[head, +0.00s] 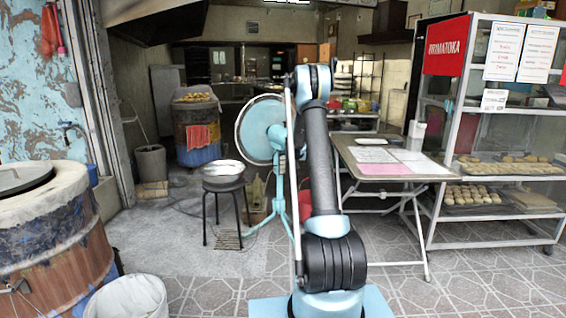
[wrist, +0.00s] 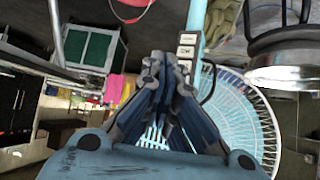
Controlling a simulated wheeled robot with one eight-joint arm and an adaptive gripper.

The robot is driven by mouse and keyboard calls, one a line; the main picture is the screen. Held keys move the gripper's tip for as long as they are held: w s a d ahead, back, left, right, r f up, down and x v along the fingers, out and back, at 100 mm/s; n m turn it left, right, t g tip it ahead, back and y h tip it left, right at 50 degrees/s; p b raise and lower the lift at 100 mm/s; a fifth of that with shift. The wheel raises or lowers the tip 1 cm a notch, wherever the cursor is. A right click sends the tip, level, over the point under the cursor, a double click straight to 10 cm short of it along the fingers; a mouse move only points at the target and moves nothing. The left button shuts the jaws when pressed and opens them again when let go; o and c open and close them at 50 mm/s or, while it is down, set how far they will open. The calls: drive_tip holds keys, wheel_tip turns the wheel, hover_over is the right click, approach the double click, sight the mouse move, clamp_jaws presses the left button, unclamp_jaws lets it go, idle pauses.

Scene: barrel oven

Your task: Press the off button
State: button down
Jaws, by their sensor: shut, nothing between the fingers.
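The fan is light blue, with a round caged head (head: 262,130) on a stand, left of my arm in the head view. Its cage also shows at the lower right of the wrist view (wrist: 240,112), partly behind my gripper. A column of small pale buttons (wrist: 187,50) sits on the fan's blue pole (wrist: 196,17). Their labels are too small to tell which is the off button. My gripper (wrist: 165,66) is shut and empty, its fingertips just left of the buttons in the picture. I cannot tell whether they touch. My arm hides the gripper in the head view.
A black stool with a metal pot (head: 223,176) stands left of the fan. A folding table with papers (head: 385,166) and a bread shelf (head: 500,200) stand to the right. A barrel oven (head: 52,240) and a white bin (head: 127,298) are at the near left. Tiled floor lies clear between.

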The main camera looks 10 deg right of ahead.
sight(283, 158)
drive_tip(key=f+x, duration=0.1)
drive_tip(key=x, duration=0.5)
drive_tip(key=shift+s+t, duration=0.3)
drive_tip(key=shift+w+a, duration=0.1)
drive_tip(key=w+a, duration=0.3)
drive_tip(key=w, duration=0.5)
drive_tip(key=shift+w+r, duration=0.1)
drive_tip(key=shift+w, duration=0.05)
idle(1.5)
drive_tip(key=shift+w+a, duration=0.15)
drive_tip(key=shift+w, duration=0.05)
drive_tip(key=shift+w+a, duration=0.15)
drive_tip(key=shift+w, duration=0.25)
idle(0.8)
drive_tip(key=shift+s, duration=0.2)
drive_tip(key=shift+s+d, duration=0.3)
drive_tip(key=shift+s, duration=0.3)
